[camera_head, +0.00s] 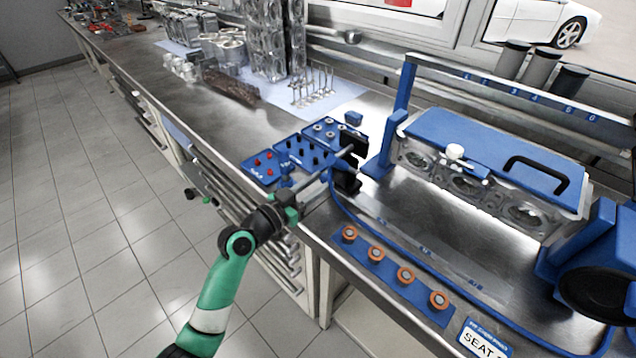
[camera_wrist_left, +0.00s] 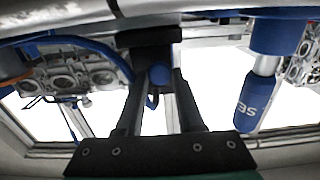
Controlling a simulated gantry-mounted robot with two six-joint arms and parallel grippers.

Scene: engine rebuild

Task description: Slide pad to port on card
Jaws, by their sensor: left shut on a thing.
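My left gripper (camera_head: 348,163) is over the bench at the front right corner of the blue parts trays, left of the engine head. In the left wrist view its two black fingers (camera_wrist_left: 158,100) close in on a small round blue part (camera_wrist_left: 158,75), which shows between them. The rest of that part is hidden. A blue block with a white knob (camera_head: 455,152) sits at the front edge of the blue cover (camera_head: 490,140) on the engine head, apart from the gripper. I cannot tell which piece is the pad, port or card. My right gripper is not in view.
Blue trays (camera_head: 262,168) hold red and black pegs. A blue strip with several orange-topped pieces (camera_head: 376,254) lies along the front edge. A blue post (camera_head: 400,95) and a black-faced blue fixture (camera_head: 598,290) flank the engine head. Bare metal bench (camera_head: 440,235) lies before it.

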